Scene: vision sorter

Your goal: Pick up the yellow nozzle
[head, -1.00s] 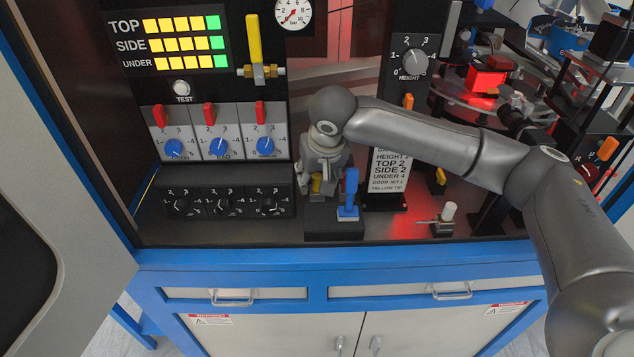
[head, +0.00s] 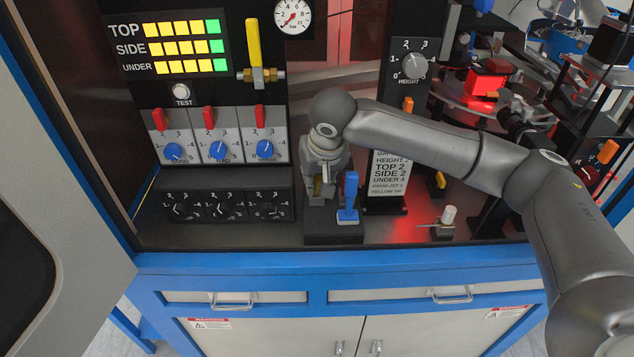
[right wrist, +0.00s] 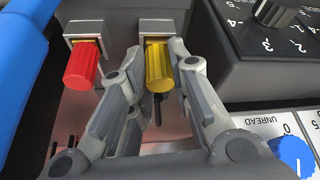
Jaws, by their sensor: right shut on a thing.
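The yellow nozzle (right wrist: 158,68) sits at a metal bracket in the right wrist view, beside a red nozzle (right wrist: 82,66) at a similar bracket. My right gripper (right wrist: 158,62) has its fingers on both sides of the yellow nozzle and is shut on it. In the head view, my right gripper (head: 322,180) points down over a small black stand, and a bit of yellow (head: 318,187) shows at its fingers. The red nozzle is hidden there. My left gripper is not in view.
A blue lever (head: 349,195) stands on the black stand (head: 335,236), close to my right gripper. A black dial box (head: 228,208) is just left of it, and a white label post (head: 388,172) is to the right. An open cabinet door (head: 70,200) is at the left.

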